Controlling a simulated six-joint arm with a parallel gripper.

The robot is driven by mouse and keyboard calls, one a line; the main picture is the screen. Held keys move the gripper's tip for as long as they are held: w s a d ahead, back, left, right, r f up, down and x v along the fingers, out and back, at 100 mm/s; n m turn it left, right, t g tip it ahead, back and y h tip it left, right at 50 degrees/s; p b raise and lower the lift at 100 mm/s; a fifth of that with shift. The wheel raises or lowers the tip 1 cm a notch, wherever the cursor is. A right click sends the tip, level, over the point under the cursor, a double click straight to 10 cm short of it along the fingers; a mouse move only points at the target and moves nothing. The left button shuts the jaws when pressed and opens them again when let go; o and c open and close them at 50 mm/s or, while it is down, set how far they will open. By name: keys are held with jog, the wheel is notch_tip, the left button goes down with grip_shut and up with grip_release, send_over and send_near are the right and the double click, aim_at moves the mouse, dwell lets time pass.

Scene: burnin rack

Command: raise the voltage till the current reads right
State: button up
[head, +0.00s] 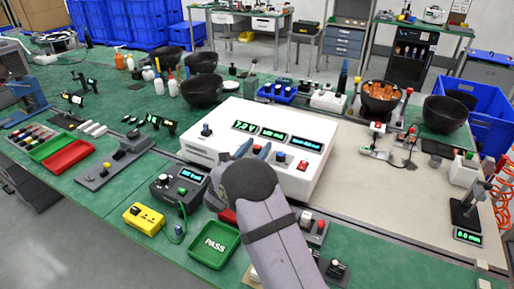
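A white power supply box (312,188) stands mid-bench with three lit displays on its sloped top. The left display (244,126) seems to read about 7.0 V. The middle display (273,133) is lit green, its reading too small to be sure of. The right display (307,143) shows blue text I cannot read. A dark blue-topped knob (206,130) sits at the box's left. My gripper (253,151) is over the box's front, below the displays, its blue-grey fingertips apart. A small dark part shows between them; whether they touch it is unclear. My wrist hides the box's lower front.
Right of my gripper on the box is a red button (302,165). In front are a dark meter box (180,188), a yellow box (144,218) and a green PASS tray (214,245). Black bowls (203,88) stand behind. Beige mat (375,205) at right is largely clear.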

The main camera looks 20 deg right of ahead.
jog(key=v, duration=0.7)
dwell(0.5)
jog(key=shift+s+a, duration=0.1)
jog(key=s+a+f+n+p, duration=0.2)
jog(key=s+a+p, duration=0.15)
jog(key=p, duration=0.65)
jog(key=w+d+p, duration=0.1)
jog(key=w+d, duration=0.2)
jog(key=w+d+r+m+p, duration=0.1)
jog(key=w+d, duration=0.1)
jog(key=w, duration=0.1)
jog(key=w+d+m+p, duration=0.1)
jog(key=w+d, duration=0.2)
jog(key=shift+d+r, duration=0.25)
jog(key=shift+d, duration=0.05)
